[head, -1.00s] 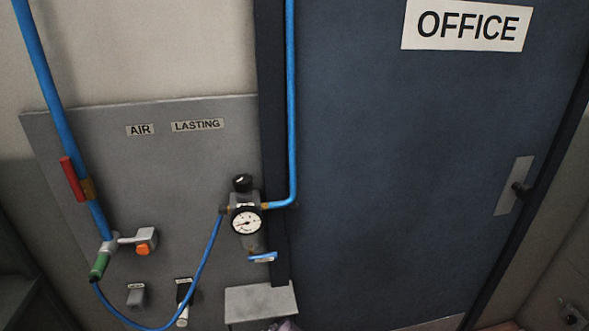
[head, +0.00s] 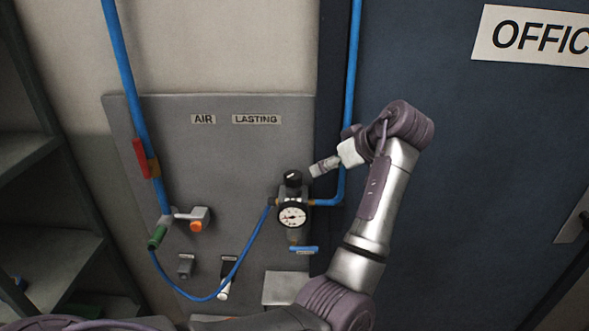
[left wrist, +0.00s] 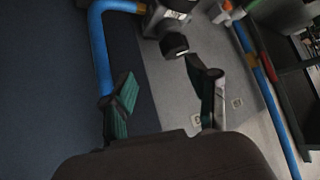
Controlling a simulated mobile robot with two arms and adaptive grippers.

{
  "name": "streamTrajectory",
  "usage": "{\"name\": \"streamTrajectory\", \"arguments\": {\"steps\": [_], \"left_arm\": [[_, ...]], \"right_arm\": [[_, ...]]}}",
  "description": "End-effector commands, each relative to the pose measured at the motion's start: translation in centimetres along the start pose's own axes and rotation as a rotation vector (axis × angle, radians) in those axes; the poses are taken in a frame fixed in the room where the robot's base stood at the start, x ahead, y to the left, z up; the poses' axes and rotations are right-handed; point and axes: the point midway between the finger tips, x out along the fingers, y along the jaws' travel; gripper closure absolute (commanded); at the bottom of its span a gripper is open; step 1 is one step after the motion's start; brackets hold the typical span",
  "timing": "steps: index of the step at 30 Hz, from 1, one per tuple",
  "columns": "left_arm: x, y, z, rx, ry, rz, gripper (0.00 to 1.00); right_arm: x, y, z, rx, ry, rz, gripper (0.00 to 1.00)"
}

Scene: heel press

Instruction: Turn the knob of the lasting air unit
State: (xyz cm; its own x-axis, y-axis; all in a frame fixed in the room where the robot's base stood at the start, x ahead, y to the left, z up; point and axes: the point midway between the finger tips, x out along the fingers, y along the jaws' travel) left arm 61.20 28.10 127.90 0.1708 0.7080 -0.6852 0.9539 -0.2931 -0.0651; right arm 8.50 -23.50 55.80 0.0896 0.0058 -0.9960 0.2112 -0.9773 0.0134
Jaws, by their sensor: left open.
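The lasting air unit (head: 293,214) is mounted on a grey wall panel, with a round white gauge on its front. Its black knob (head: 293,178) sits on top. My left gripper (head: 322,167) is just to the right of the knob, pointing left at it and apart from it. In the left wrist view the gripper (left wrist: 160,74) is open and empty, with green finger pads. The knob (left wrist: 174,45) shows there just beyond the fingertips, nearer the right one. My right gripper is not in view.
A blue pipe (head: 354,70) runs down behind my gripper to the unit's right side. A blue hose (head: 243,250) leaves its left side. A blue valve handle (head: 303,249) is below. A red-handled pipe (head: 140,158) is left; dark shelves (head: 60,245) stand far left.

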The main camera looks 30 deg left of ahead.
Motion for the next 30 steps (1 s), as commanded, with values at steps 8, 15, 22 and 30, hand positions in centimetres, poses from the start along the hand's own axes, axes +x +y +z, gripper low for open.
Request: {"name": "streamTrajectory", "arguments": {"steps": [8, 15, 22, 30], "left_arm": [[-1.7, -2.1, -2.1, -0.124, -0.034, -0.037, 0.41], [2.8, -2.3, -2.1, -0.119, -0.032, -0.038, 0.41], [7.5, -2.4, -2.0, -0.118, -0.031, -0.037, 0.41], [10.6, -2.3, -1.6, -0.119, -0.031, -0.033, 0.41]], "right_arm": [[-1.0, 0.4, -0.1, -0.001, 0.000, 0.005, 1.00], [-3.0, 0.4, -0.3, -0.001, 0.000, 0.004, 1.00], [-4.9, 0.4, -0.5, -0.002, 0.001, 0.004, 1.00], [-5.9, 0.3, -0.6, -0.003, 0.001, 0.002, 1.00]]}}
